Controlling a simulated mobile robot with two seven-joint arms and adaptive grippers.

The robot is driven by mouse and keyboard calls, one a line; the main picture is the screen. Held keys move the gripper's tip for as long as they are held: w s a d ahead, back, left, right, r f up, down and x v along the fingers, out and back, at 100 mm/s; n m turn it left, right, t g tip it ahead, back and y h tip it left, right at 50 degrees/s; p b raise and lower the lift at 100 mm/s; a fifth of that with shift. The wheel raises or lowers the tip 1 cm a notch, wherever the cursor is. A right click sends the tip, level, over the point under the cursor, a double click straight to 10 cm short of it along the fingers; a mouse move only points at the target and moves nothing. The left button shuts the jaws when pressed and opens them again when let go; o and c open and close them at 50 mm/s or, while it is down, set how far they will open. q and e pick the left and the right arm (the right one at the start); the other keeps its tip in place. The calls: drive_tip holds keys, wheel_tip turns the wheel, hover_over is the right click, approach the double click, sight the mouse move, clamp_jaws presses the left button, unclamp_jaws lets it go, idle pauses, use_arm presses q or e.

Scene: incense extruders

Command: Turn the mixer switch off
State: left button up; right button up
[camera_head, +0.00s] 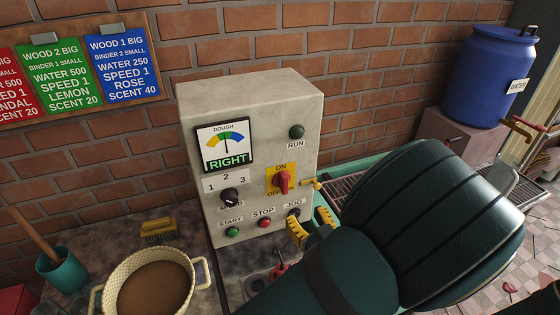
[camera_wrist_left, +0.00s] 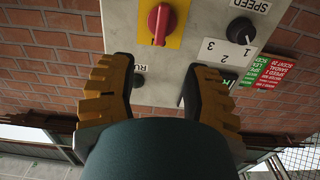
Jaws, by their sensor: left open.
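The mixer switch is a red knob (camera_head: 283,182) on a yellow plate (camera_head: 273,172) on the front of a grey control box (camera_head: 250,105). ON is printed above it, and the OFF label below is partly covered. The knob looks upright. My left gripper (camera_head: 311,226) has yellow ridged fingers and is open and empty, below and slightly right of the knob, apart from it. In the left wrist view, upside down, the red knob (camera_wrist_left: 158,22) shows beyond the spread fingertips of the gripper (camera_wrist_left: 158,75). My right gripper is not seen.
The box also has a speed dial (camera_head: 230,195), START button (camera_head: 232,232), STOP button (camera_head: 264,223), JOG button, RUN lamp (camera_head: 297,131) and a gauge (camera_head: 224,146) reading RIGHT. A pot (camera_head: 112,291) stands at lower left. A blue water barrel (camera_head: 488,75) stands right.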

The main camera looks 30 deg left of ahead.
sight(286, 182)
use_arm(q)
drive_tip(key=x, duration=0.9)
drive_tip(key=r+p+x, duration=0.1)
drive_tip(key=x, duration=0.3)
drive_tip(key=shift+w+a, duration=0.15)
drive_tip(key=shift+a, duration=0.15)
drive_tip(key=shift+o, duration=0.2)
clamp_jaws()
